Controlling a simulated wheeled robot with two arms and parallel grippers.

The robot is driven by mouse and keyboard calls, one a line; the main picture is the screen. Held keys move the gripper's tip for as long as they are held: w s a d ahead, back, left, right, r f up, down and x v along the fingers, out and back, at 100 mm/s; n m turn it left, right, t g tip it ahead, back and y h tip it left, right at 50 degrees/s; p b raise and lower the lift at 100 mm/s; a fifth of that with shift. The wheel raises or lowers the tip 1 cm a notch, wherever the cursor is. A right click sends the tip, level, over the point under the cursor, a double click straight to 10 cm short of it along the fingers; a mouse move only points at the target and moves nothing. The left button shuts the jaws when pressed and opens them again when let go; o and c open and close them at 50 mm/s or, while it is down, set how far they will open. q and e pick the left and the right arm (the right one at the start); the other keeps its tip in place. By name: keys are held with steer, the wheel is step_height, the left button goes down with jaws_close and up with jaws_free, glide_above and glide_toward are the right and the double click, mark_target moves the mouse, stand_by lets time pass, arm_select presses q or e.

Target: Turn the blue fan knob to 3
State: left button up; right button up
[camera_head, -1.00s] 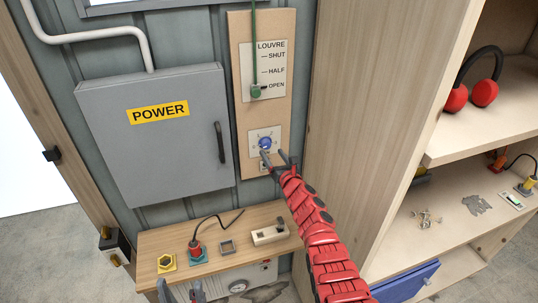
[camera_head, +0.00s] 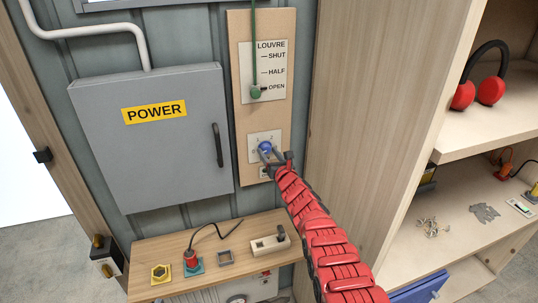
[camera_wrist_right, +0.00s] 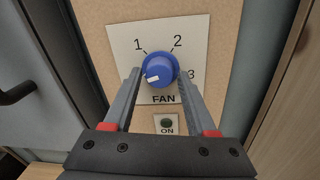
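The blue fan knob (camera_head: 265,147) sits on a pale plate on the wooden panel. In the right wrist view the knob (camera_wrist_right: 160,68) has the numbers 1, 2 and 3 around its upper and right sides, with "FAN" below. Its small white mark (camera_wrist_right: 153,77) is at the knob's lower left, not at 3. My right gripper (camera_head: 271,156) is at the knob. Its fingers (camera_wrist_right: 159,80) are apart, one on each side of the knob; I cannot tell whether they touch it. The left finger hides part of the plate. My left gripper is not in view.
A dark "ON" indicator (camera_wrist_right: 167,124) is just below the fan plate. The louvre cord's green handle (camera_head: 255,92) hangs above, at OPEN. A grey power box (camera_head: 150,150) is left, a wooden cabinet side (camera_head: 360,100) right. A bench (camera_head: 150,282) with fittings lies below.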

jaws_close()
